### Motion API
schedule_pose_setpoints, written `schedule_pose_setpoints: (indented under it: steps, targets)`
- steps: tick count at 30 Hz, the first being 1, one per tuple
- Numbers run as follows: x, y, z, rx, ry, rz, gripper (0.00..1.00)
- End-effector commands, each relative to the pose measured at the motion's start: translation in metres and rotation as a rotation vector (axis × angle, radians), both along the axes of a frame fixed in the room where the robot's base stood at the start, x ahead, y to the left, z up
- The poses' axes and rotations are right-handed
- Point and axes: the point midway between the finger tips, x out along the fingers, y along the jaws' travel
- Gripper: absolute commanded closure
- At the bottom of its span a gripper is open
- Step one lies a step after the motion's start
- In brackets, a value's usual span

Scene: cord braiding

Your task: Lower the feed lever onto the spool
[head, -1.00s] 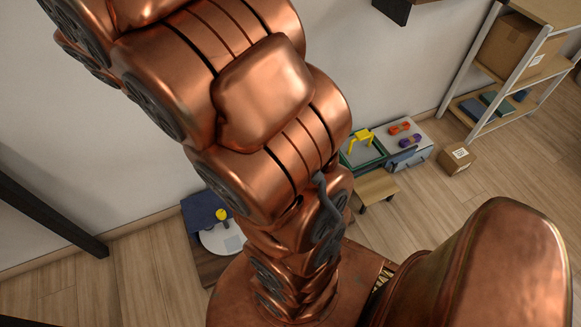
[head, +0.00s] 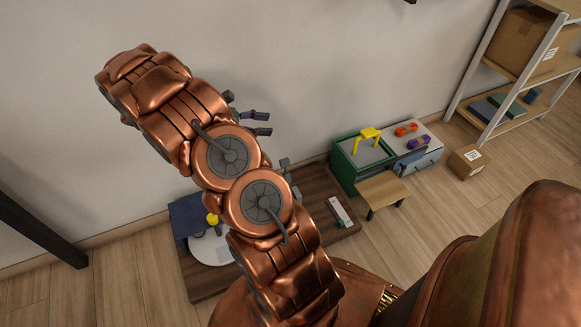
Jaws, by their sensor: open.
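My gripper (head: 258,122) shows small beyond my copper arm, its dark fingers apart and pointing right, with nothing seen between them. It is near the wall, above a dark wooden board (head: 318,185). On the board's left stand a dark blue block (head: 190,212), a yellow knob (head: 212,219) and a pale round disc (head: 205,250). A white plate with a dark piece (head: 341,210) lies on the board's right. My arm hides the middle of the board. I cannot tell which part is the feed lever or the spool.
Right of the board stand a green-framed box (head: 345,173) with a yellow handle (head: 368,137), a small wooden stool (head: 384,190) and a grey box (head: 432,150) with orange and purple pieces on top. A carton (head: 467,161) and a shelf (head: 505,70) are farther right. Floor in front is clear.

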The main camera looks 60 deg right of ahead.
Motion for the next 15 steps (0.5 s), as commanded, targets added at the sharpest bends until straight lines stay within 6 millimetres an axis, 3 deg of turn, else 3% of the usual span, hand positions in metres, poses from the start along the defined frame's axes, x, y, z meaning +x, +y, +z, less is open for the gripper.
schedule_pose_setpoints:
  steps: [1,8,15]
  targets:
    - [0.003,-0.009,-0.027,0.000,0.037,0.015,0.52]
    - [0.020,-0.040,-0.104,0.004,0.192,0.090,0.52]
    - [0.034,-0.067,-0.193,0.023,0.340,0.171,0.52]
